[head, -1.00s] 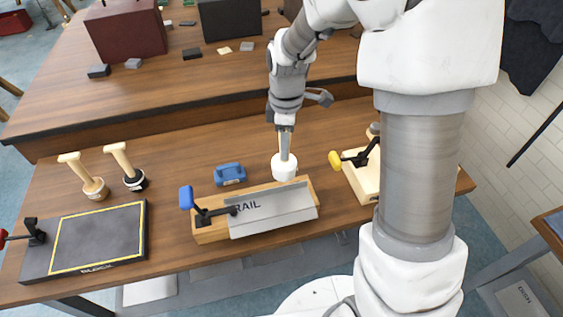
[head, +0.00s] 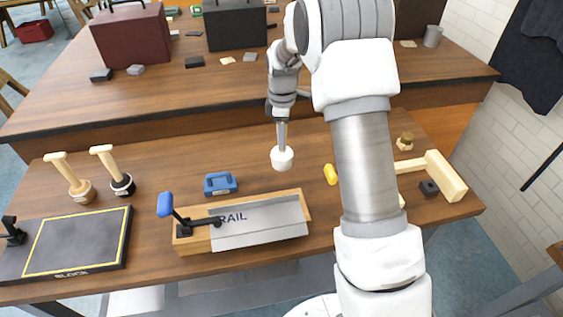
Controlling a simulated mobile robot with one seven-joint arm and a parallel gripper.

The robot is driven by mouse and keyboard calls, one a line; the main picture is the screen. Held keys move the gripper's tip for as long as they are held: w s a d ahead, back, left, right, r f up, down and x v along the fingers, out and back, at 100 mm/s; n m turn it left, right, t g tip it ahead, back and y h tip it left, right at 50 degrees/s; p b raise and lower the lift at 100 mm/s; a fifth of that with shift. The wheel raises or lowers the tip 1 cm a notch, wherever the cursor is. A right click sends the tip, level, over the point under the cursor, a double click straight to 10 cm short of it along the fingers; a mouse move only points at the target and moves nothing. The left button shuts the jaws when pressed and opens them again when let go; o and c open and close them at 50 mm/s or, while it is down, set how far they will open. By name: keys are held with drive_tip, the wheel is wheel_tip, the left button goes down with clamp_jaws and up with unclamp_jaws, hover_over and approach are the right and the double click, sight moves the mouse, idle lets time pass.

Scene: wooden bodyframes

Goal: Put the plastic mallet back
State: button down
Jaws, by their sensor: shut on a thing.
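The plastic mallet (head: 282,158) has a white head and a thin grey handle. My gripper (head: 281,121) is shut on the handle's upper end, and the mallet hangs head down. Its head is behind the rail fixture (head: 262,222) and to the right of the blue block (head: 221,184). I cannot tell whether the head touches the table.
A dark block board (head: 75,240) lies front left. My arm hides part of the right-hand fixture with a yellow handle (head: 330,174). A raised shelf (head: 150,85) runs behind.

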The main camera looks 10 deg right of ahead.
sight(282, 154)
drive_tip(key=shift+f, duration=3)
drive_tip(key=shift+f, duration=0.15)
drive_tip(key=c, duration=0.6)
unclamp_jaws()
